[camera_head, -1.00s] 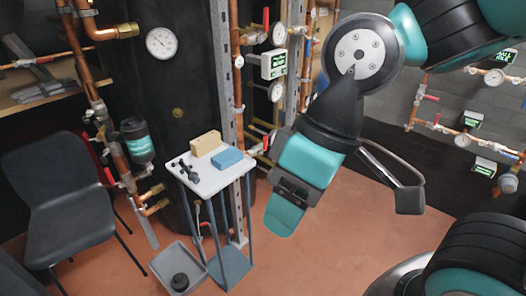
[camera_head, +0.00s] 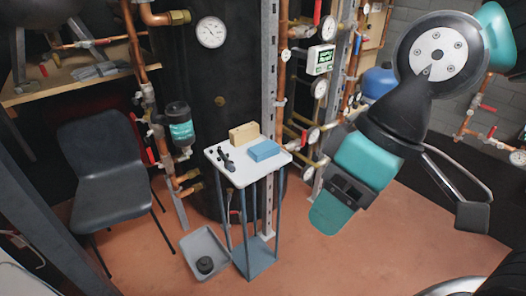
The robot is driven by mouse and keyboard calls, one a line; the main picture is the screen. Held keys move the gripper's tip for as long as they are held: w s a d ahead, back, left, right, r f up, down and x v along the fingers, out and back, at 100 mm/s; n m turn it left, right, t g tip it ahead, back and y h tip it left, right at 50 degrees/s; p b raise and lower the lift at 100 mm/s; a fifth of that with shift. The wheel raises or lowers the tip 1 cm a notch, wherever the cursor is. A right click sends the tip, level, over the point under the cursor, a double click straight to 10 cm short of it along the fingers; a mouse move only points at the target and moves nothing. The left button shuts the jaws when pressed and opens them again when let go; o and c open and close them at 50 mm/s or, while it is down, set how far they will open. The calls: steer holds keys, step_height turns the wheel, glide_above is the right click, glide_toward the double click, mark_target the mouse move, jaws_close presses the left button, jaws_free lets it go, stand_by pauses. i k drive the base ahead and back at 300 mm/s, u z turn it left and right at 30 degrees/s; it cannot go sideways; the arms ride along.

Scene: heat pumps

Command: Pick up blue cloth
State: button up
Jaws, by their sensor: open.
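The blue cloth (camera_head: 264,150) looks like a flat blue block. It lies on the white top of a small stand (camera_head: 235,178), near the right edge, beside a tan block (camera_head: 244,133). My gripper (camera_head: 400,212) hangs to the right of the stand, lower in the picture than the cloth. It is open, with a teal part on its left and a black finger on its right spread apart. Nothing shows between them, and it is clear of the cloth.
Dark tools (camera_head: 227,160) lie on the stand's left side. A grey tray (camera_head: 205,252) with a black round item sits on the floor. A black chair (camera_head: 105,170) stands left. Copper pipes and gauges (camera_head: 212,32) line the back. Reddish floor right of the stand is clear.

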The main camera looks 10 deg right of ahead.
mark_target(261, 151)
steer(key=z, duration=0.35)
steer(key=i, duration=1.3)
steer(key=u, duration=0.6)
